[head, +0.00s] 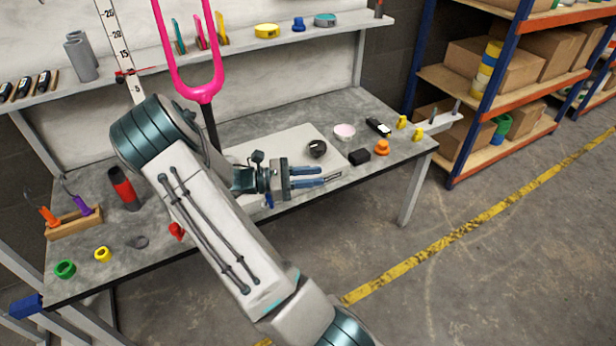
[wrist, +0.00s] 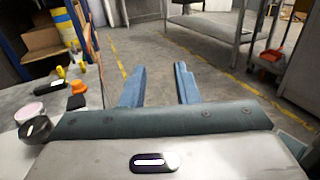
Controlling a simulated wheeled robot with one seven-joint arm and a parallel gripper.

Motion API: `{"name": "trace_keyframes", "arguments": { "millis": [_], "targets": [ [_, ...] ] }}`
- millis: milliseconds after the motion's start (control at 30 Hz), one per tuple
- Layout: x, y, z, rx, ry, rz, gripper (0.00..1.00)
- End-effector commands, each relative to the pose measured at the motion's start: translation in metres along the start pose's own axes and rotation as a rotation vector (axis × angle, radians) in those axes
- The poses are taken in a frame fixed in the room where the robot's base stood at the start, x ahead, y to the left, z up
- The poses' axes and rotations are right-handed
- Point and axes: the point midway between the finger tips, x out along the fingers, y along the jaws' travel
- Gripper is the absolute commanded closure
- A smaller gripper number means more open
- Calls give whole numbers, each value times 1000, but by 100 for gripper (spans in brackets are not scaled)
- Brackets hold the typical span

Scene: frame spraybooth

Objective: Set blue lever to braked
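A small blue piece (head: 269,200), which looks like the blue lever, shows at the bench's front edge, just below my wrist. It is small and partly hidden by my arm, so its setting cannot be told. My gripper (head: 331,173) is over the right half of the bench, to the right of the blue piece, with its fingers pointing right. In the wrist view, the two blue fingers (wrist: 161,68) stand apart with nothing between them. The blue lever does not show in the wrist view.
A red piece (head: 176,231) sits at the bench's front edge, left of the blue one. A dark round item (head: 316,149), a black block (head: 359,157) and an orange knob (head: 382,147) lie near my gripper. A pink fork-shaped frame (head: 204,97) stands behind my arm. Floor in front is clear.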

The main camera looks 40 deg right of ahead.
Motion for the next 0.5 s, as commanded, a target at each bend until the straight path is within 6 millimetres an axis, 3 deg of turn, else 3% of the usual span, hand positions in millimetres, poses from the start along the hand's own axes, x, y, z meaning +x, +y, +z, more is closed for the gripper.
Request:
{"name": "trace_keyframes", "arguments": {
  "millis": [33,100,300,500],
  "targets": [
    [3,-1,0,16,14,-17,87],
    [8,-5,-4,71,57,-70,100],
    [28,-29,-29,442,289,-449,100],
    [17,-30,-47,911,444,-990,100]
  ]
}}
